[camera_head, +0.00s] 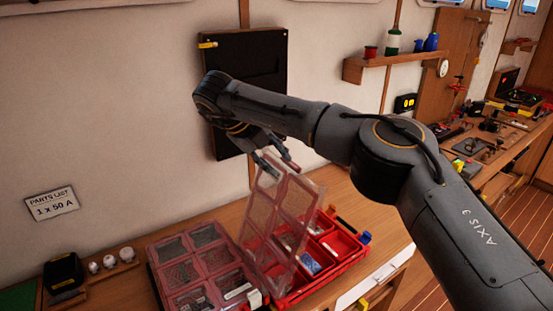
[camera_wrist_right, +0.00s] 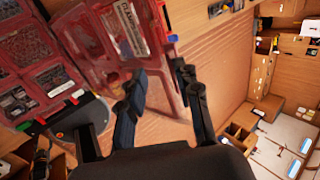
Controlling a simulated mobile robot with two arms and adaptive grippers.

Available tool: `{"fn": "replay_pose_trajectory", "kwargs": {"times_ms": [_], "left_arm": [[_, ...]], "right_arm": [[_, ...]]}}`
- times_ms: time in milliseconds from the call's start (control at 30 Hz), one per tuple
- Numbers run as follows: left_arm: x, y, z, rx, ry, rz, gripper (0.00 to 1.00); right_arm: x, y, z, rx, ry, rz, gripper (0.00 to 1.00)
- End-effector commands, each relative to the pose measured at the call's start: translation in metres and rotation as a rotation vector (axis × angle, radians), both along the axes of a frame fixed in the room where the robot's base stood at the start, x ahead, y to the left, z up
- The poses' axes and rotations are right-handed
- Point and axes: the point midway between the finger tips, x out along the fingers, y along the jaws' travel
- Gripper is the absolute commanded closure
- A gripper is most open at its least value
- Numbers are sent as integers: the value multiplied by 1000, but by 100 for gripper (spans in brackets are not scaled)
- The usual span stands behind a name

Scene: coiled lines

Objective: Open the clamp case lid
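The red case (camera_head: 345,262) stands open on the bench, small parts in some compartments. Its clear, pink-rimmed lid (camera_head: 268,205) is raised and leans steeply up on the case's left side. In the right wrist view, a white label (camera_wrist_right: 132,28), which seems to read "CLAMPS", shows near the clear panels. My right gripper (camera_head: 279,160) is at the lid's upper edge. Its fingers stand apart in the right wrist view (camera_wrist_right: 159,78), with the clear panel showing between and beyond them; contact is unclear. My left gripper is not in view.
A second compartment case (camera_head: 205,262), its clear lid down, lies close on the left. White knobs on a wooden strip (camera_head: 112,262) and a dark box (camera_head: 64,273) stand further left. A black wall panel (camera_head: 245,75) hangs behind my gripper.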

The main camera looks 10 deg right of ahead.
Motion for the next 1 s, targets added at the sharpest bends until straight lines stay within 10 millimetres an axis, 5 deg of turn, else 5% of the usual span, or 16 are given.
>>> {"fn": "replay_pose_trajectory", "kwargs": {"times_ms": [367, 1000], "left_arm": [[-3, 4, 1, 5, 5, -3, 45], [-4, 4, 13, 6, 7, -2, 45]], "right_arm": [[-1, 3, 0, 2, 3, 4, 72], [-17, 41, 17, 1, 1, 2, 72]]}}
